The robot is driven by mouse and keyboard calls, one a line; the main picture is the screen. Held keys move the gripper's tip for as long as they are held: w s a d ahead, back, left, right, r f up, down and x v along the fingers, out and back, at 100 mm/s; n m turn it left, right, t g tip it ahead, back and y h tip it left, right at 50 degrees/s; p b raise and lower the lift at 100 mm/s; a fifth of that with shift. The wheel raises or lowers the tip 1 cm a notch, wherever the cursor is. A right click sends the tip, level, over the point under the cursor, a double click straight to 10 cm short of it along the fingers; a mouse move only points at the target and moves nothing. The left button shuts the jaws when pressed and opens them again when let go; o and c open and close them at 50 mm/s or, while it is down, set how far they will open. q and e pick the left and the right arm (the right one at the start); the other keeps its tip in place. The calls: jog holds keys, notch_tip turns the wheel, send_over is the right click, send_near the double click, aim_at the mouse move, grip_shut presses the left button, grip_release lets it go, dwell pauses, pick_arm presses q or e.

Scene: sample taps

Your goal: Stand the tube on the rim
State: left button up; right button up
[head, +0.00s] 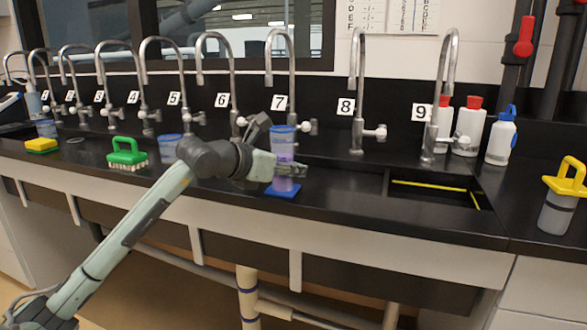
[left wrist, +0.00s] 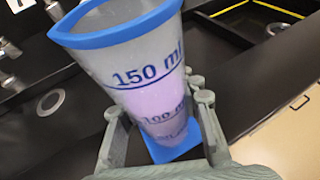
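The tube (head: 283,147) is a clear upright cylinder with a blue top rim, a blue foot (head: 282,192) and purple liquid inside. In the head view it is in front of tap 7, over the dark front rim (head: 230,192) of the counter. I cannot tell whether its foot touches the rim. My left gripper (head: 284,168) reaches it from the left at its lower half. In the left wrist view the tube (left wrist: 130,75) shows its 150 ml mark, with the gripper's fingers (left wrist: 158,112) close against both sides. My right gripper is not in view.
A row of numbered taps stands behind the basins. A green-handled brush (head: 127,152) and a yellow sponge (head: 42,145) lie to the left. White bottles (head: 468,127) stand at the right, with a yellow-topped container (head: 558,208) at the far right.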

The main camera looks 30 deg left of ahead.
pick_arm(q)
jog(key=o, duration=0.6)
jog(key=shift+r, duration=0.15)
jog(key=shift+s+a, duration=0.1)
jog(key=shift+s, duration=0.25)
jog(key=b+v, duration=0.2)
jog(key=v, duration=0.9)
jog(key=shift+s+r+b, duration=0.1)
jog(key=shift+s+b, duration=0.1)
jog(key=shift+b, duration=0.15)
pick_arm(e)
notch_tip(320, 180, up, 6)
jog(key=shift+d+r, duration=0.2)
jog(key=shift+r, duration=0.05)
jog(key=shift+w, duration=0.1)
